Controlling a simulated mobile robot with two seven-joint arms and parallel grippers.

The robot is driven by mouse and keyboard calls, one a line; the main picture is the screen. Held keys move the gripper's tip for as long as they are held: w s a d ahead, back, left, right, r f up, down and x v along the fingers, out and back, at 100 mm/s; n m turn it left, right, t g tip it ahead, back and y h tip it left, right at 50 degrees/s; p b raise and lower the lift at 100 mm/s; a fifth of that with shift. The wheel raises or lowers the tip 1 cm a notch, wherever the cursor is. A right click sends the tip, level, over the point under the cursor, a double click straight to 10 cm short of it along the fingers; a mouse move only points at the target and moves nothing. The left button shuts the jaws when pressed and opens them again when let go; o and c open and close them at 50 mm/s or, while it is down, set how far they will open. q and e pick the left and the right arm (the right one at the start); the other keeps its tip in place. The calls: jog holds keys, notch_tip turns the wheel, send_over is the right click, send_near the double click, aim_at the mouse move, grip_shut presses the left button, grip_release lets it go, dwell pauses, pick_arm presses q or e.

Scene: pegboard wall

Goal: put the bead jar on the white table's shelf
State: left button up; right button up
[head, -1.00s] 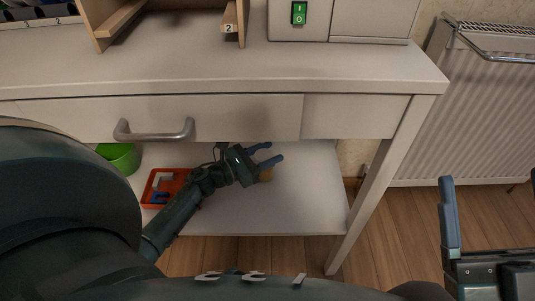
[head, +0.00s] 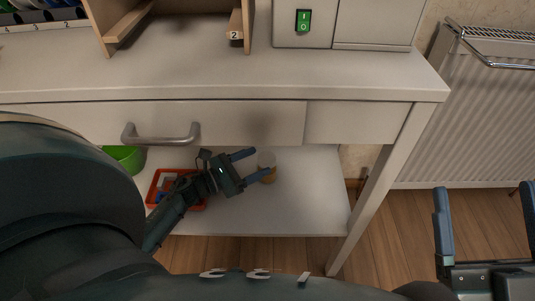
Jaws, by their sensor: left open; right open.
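The bead jar (head: 267,166), small with a pale top and an orange-brown lower part, stands on the shelf (head: 309,190) under the white table (head: 357,78). My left gripper (head: 263,164) is open, with its two blue fingers pointing right toward the jar. The jar shows just beyond and between the fingertips; I cannot tell whether they touch it. My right gripper (head: 487,205) is open and empty at the lower right, over the wood floor.
A red tray (head: 152,194) with small parts and a green bowl (head: 128,160) stand on the shelf, left of the jar. The drawer with its handle (head: 161,138) hangs above. A table leg (head: 370,200) bounds the right side. The shelf right of the jar is clear.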

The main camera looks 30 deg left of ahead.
pick_arm(q)
jog(key=p+v, duration=0.1)
jog(key=v, duration=0.5)
jog(key=shift+s+a, duration=0.15)
jog(key=shift+s, duration=0.1)
pick_arm(e)
notch_tip(320, 180, down, 2)
jog(key=shift+s+a+f+m+g+h, duration=0.1)
jog(key=shift+m+g+h, duration=0.05)
jog(key=shift+m+h, duration=0.3)
jog(key=shift+s+m+g+h, duration=0.1)
jog(key=shift+m+g+h, duration=0.05)
jog(key=shift+m+h, duration=0.3)
